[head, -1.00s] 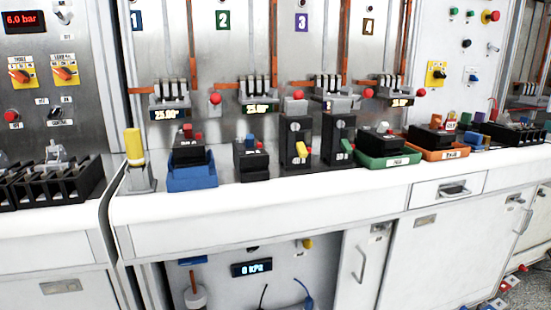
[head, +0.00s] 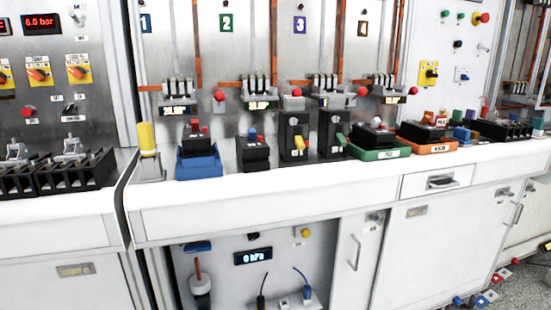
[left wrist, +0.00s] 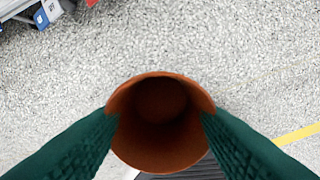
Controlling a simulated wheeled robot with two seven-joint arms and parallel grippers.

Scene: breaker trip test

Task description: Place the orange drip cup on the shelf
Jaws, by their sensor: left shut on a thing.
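The orange drip cup (left wrist: 160,163) shows in the left wrist view, seen from above into its open mouth. My left gripper (left wrist: 160,125) is shut on it, with a green textured finger against each side of the cup. Speckled floor lies below the cup. Neither gripper nor the cup is in the head view. No shelf is clearly identified; an open recess (head: 225,285) under the bench holds a few items and a small display. My right gripper is not in view.
A white bench (head: 290,195) carries a blue tray (head: 200,167), a green tray (head: 380,154) and an orange tray (head: 428,148) with black breakers. A yellow-handled device (head: 147,140) stands at the left. Cabinet doors (head: 417,250) are closed. Speckled floor (head: 520,290) shows at the lower right.

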